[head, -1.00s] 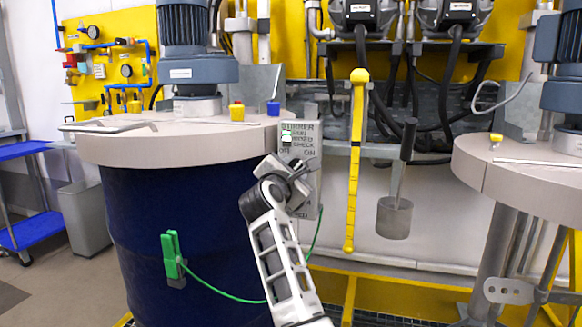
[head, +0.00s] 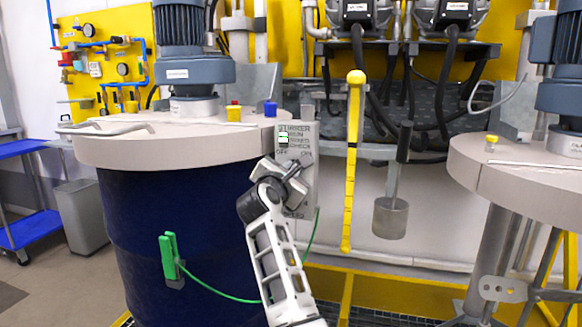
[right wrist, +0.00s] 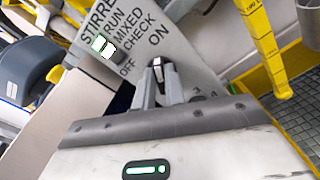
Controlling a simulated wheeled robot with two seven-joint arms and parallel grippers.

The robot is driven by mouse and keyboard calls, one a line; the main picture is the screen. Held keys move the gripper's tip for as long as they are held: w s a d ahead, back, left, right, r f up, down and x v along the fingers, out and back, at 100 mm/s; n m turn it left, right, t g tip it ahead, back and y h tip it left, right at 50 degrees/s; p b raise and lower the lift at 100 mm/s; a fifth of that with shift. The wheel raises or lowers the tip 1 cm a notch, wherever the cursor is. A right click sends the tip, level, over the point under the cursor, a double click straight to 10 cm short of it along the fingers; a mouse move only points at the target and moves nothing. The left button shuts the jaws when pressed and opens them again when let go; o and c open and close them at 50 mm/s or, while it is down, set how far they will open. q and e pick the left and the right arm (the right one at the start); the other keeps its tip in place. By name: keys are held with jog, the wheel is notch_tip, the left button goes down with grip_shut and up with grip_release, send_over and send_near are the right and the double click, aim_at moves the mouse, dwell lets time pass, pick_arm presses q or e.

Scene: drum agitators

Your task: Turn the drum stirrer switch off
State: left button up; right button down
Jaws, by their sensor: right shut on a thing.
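The grey stirrer switch panel (head: 297,132) hangs at the right side of the dark blue drum. Its labels read STIRRER, RUN, MIXED and CHECK, with OFF and ON below, and a green-lit indicator (right wrist: 103,46) shows beside them. In the right wrist view, a dark switch knob (right wrist: 158,66) with a pale mark sits between the OFF and ON labels. My right gripper (right wrist: 158,88) is shut on this knob, its fingers at either side. In the head view, my right gripper (head: 292,180) covers the knob and the lower panel. My left gripper is not in view.
The drum (head: 190,230) carries a pale lid (head: 120,150) and a motor (head: 188,72). A green clamp (head: 170,258) with a cable is on its side. A yellow dipstick (head: 353,160) and a metal cup on a rod (head: 391,215) hang to the right. A second drum lid (head: 510,185) stands further right.

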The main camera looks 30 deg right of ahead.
jog(key=n+p, duration=0.2)
jog(key=shift+a+r+n, duration=0.1)
jog(key=shift+r+n, duration=0.1)
jog(key=shift+n, duration=0.1)
pick_arm(q)
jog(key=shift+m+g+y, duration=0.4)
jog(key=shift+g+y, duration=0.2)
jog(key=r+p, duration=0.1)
jog(key=p, duration=0.2)
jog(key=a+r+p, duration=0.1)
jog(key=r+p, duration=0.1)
jog(key=p, duration=0.2)
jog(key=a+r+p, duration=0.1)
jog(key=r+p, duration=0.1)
jog(key=p, duration=0.2)
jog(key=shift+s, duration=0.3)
pick_arm(e)
jog(key=n, duration=1.1)
jog(key=shift+w+a+f+n, duration=0.2)
jog(key=shift+w+f+n, duration=0.05)
jog(key=shift+w+n, duration=0.05)
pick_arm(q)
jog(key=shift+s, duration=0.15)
pick_arm(e)
jog(key=c, duration=1.5)
grip_release()
jog(key=shift+o, duration=0.2)
